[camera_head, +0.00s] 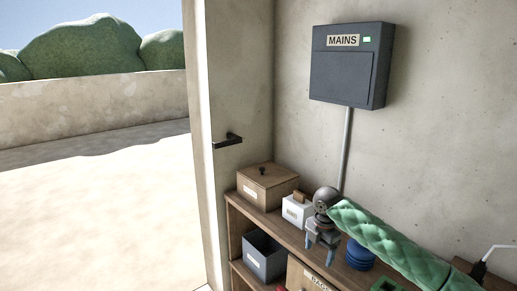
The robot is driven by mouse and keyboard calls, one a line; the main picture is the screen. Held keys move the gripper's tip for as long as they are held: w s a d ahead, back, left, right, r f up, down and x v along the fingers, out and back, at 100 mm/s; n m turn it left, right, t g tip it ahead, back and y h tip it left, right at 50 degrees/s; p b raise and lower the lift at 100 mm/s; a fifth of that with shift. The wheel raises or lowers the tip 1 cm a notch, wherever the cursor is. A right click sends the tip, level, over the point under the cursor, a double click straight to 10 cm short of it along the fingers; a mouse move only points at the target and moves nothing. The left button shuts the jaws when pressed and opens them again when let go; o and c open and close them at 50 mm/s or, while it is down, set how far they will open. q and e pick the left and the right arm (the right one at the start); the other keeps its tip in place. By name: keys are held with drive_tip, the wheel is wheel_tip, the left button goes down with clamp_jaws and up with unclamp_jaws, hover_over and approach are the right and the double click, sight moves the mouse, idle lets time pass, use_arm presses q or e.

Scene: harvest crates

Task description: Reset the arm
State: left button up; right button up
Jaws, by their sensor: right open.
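My right arm, in a green quilted sleeve, comes in from the lower right. My right gripper (321,249) points down in front of the wooden shelf unit (236,226), with its two blue-grey fingers apart and nothing seen between them. My left gripper is not in view.
On the shelf unit stand a lidded wooden box (268,187), a white box (296,210) and a blue round thing (360,257), partly hidden by my arm. A grey bin (266,258) is lower. A grey MAINS box (350,80) hangs on the wall. Open ground lies left.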

drive_tip(key=s+a+f+m+t+y, duration=0.1)
drive_tip(key=s+a+f+m, duration=0.35)
drive_tip(key=s+f, duration=0.45)
drive_tip(key=s+a+f+m+t+y, duration=0.15)
drive_tip(key=s+a+f+m, duration=0.35)
drive_tip(key=s, duration=0.6)
drive_tip(key=s+d+f+m+h, duration=0.15)
drive_tip(key=s+d+m, duration=0.25)
drive_tip(key=s, duration=0.4)
drive_tip(key=s+d+f+m, duration=0.25)
drive_tip(key=s+m, duration=0.25)
drive_tip(key=s, duration=0.3)
drive_tip(key=s+d+f+m+h, duration=0.1)
drive_tip(key=s+d+m, duration=0.35)
drive_tip(key=s, duration=0.35)
drive_tip(key=s+f+x, duration=0.1)
drive_tip(key=s+x, duration=0.2)
drive_tip(key=x, duration=2)
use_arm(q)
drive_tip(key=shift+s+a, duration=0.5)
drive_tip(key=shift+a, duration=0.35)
use_arm(e)
drive_tip(key=s+f, duration=0.4)
drive_tip(key=f, duration=0.8)
drive_tip(key=s+f, duration=0.4)
drive_tip(key=f, duration=0.8)
drive_tip(key=shift+s+a+f+n+g, duration=0.2)
drive_tip(key=shift+a+f+n+g, duration=0.15)
drive_tip(key=shift+a+g, duration=0.1)
